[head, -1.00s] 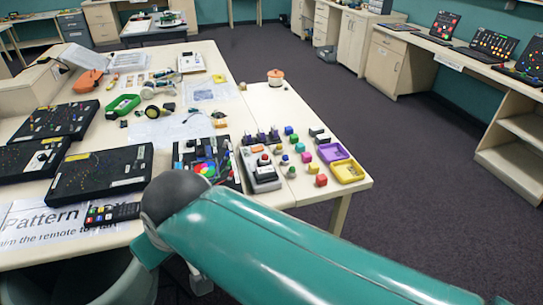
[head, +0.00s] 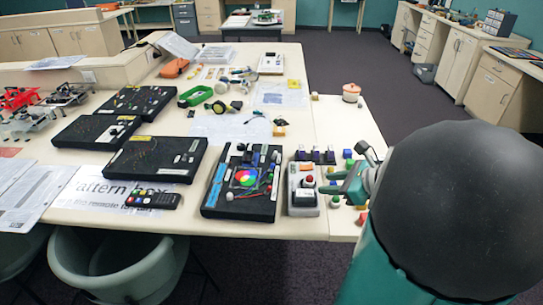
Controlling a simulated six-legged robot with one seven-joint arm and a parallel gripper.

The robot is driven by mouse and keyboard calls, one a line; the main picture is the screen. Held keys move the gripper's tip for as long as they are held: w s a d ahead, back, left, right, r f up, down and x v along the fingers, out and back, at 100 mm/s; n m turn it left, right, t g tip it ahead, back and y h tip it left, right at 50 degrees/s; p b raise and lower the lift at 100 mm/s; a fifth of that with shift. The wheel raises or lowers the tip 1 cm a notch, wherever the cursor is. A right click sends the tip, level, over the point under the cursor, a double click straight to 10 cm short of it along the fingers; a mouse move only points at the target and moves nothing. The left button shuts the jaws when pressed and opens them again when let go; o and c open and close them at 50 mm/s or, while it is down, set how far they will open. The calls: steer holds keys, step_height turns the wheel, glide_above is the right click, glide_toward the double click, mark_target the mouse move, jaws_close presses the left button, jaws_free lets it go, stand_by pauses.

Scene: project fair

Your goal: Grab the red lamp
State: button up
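A small red dome (head: 308,181) sits on a grey-white box (head: 303,208) near the front of the table; it may be the red lamp, but it is too small to be sure. My gripper (head: 327,183) is just right of this box, its teal fingers pointing left towards the red dome. I cannot tell the gap between the fingers or whether they touch anything. My dark rounded arm link hides much of the right side, including part of the small table extension.
A black board with a colour wheel (head: 242,182) lies left of the box. Dark small blocks (head: 315,157) stand behind it. An orange-lidded pot (head: 351,92) is farther back. Black pattern boxes (head: 155,158) and a remote (head: 152,199) lie to the left.

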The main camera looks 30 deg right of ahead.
steer(key=s+d+f+m+t+h, duration=0.1)
steer(key=d+m, duration=0.3)
steer(key=d, duration=0.1)
glide_toward(312, 179)
steer(key=x, duration=0.4)
steer(key=shift+w+a, duration=0.1)
steer(key=shift+w, duration=0.05)
steer(key=shift+x, duration=2.65)
steer(key=c, duration=0.7)
